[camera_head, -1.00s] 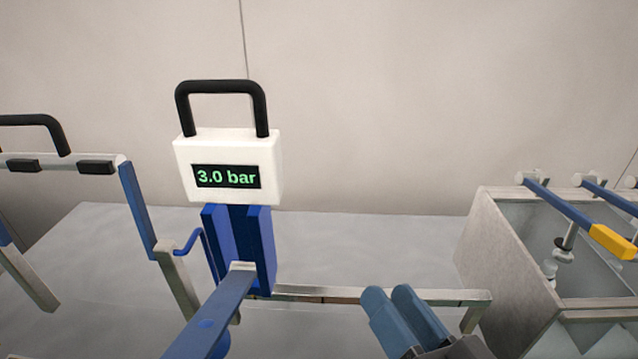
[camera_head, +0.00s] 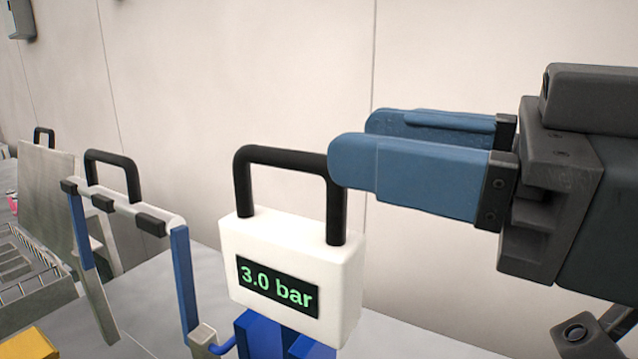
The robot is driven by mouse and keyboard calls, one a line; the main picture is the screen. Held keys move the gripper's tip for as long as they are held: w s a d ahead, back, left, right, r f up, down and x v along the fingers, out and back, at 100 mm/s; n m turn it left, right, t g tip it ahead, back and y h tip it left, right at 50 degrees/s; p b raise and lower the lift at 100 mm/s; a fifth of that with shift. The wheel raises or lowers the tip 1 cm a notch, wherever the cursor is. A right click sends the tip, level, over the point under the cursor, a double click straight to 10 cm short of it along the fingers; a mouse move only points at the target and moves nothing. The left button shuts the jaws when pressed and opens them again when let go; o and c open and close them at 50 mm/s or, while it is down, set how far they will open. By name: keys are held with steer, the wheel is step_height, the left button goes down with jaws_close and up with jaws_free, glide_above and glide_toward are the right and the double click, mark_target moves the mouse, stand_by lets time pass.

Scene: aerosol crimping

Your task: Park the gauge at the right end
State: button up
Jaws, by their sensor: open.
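The gauge (camera_head: 345,280) is a white box with a green "3.0 bar" display and a black loop handle (camera_head: 290,155) on top. It sits on a blue carriage (camera_head: 265,340) at the bottom of the picture. My gripper (camera_head: 350,145) comes in from the right with two blue fingers, open, one nearer and one farther. The near fingertip overlaps the handle's upper right corner in the picture. I cannot tell whether it touches. The rail under the carriage and its right end are out of view.
Left of the gauge stands a frame (camera_head: 182,280) with blue posts, a white crossbar and a black handle. A grey panel (camera_head: 50,195) and a wire basket (camera_head: 25,270) are farther left. A yellow part (camera_head: 30,345) shows at bottom left. The plain wall is behind.

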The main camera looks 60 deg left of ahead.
mark_target(257, 155)
steer(key=shift+n, duration=0.4)
steer(key=shift+s+f+p+x, duration=0.1)
steer(key=shift+f+x, duration=0.2)
steer(key=shift+x, duration=1)
steer(key=shift+s+f+p+x, duration=0.15)
steer(key=shift+f+x, duration=0.1)
steer(key=shift+x, duration=1.1)
steer(key=shift+w+f+p+x, duration=0.1)
steer(key=shift+f+x, duration=0.2)
steer(key=shift+x, duration=1)
steer(key=shift+c, duration=0.3)
steer(key=shift+d, duration=0.1)
steer(key=c, duration=0.6)
jaws_close()
